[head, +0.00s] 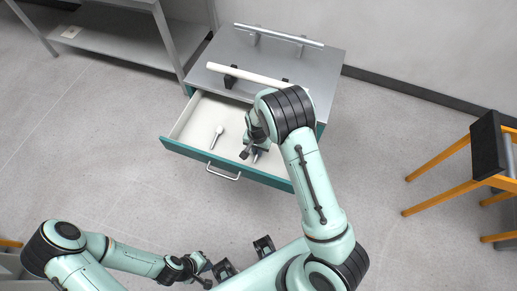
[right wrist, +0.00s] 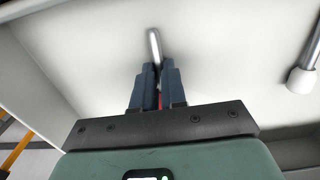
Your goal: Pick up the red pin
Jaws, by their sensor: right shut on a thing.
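My right gripper (head: 257,153) reaches down into the open drawer (head: 183,147). In the right wrist view its fingers (right wrist: 157,72) are closed around the red pin (right wrist: 154,45). The pin's grey metal shank sticks out past the fingertips, and a little red shows between the fingers. The rest of the pin is hidden by the fingers. The shank is close to the white drawer floor; I cannot tell whether it touches. My left gripper (head: 204,268) is at the lower left, outside the drawer and far from the pin; its jaws are too small to read.
A second pin with a whitish head (head: 216,131) lies in the drawer, left of my right gripper; it also shows in the right wrist view (right wrist: 303,78). A white rod (head: 245,76) rests on holders on the cabinet top. A yellow-legged stool (head: 440,158) stands at right.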

